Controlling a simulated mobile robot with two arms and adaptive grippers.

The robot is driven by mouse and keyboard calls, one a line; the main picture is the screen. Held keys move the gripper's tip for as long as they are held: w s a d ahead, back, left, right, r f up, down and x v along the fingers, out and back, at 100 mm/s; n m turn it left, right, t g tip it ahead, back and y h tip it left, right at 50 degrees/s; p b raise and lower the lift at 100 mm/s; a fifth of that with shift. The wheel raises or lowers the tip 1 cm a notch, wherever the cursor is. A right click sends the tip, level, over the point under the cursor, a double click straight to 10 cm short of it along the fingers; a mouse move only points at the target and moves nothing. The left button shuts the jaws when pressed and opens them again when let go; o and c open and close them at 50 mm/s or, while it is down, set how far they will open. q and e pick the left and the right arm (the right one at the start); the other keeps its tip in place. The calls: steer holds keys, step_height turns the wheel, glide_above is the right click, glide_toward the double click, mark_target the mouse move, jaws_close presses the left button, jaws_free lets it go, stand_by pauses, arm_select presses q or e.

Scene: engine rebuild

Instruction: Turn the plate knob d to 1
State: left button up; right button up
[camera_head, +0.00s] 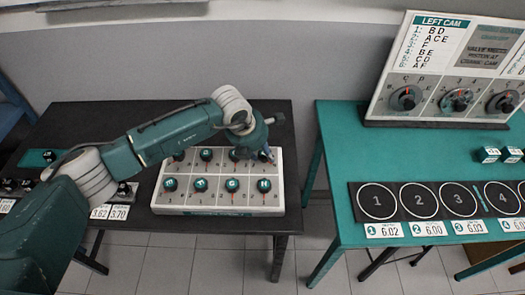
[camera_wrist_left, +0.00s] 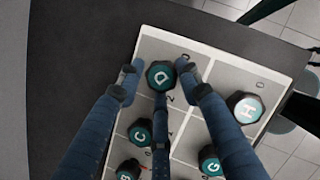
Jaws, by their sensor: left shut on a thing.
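The white knob plate (camera_head: 279,200) lies on the black table, with two rows of dark lettered knobs. Knob D (camera_wrist_left: 160,75) is a teal-topped knob in the plate's corner cell. My left gripper (camera_head: 267,155) reaches down over the plate's back right corner and mostly hides knob D in the head view. In the left wrist view its fingers (camera_wrist_left: 160,78) are shut on knob D, one on each side, with another dark finger below it. The scale marks around D are largely covered, so I cannot read its setting. My right gripper is not in view.
Knob H (camera_wrist_left: 246,107), knob C (camera_wrist_left: 140,132) and knob G (camera_wrist_left: 209,160) sit close to the fingers. A teal table (camera_head: 338,185) stands to the right, with a numbered mat (camera_head: 398,213) and a tilted "LEFT CAM" board (camera_head: 440,62). A gap separates the tables.

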arm_select(q)
steer(key=shift+w+d+b, duration=0.1)
steer(key=shift+d+b, duration=0.1)
steer(key=shift+b, duration=0.45)
steer(key=m+g+b, duration=0.1)
steer(key=m+b, duration=0.3)
steer(key=b, duration=0.2)
steer(key=m+g+h+b, duration=0.1)
steer(key=m+b, duration=0.3)
steer(key=b, duration=0.2)
steer(key=shift+w+m+g+h+b, duration=0.2)
steer(key=shift+m+g+h+b, duration=0.1)
steer(key=shift+g+b, duration=0.1)
steer(key=shift+r+m+g+b, duration=0.2)
steer(key=shift+m+g+b, duration=0.4)
steer(key=shift+m+b, duration=0.7)
steer(key=shift+m, duration=0.4)
steer(key=o, duration=1.1)
steer(key=shift+d, duration=0.1)
steer(key=shift+c, duration=0.2)
steer(key=shift+s, duration=0.15)
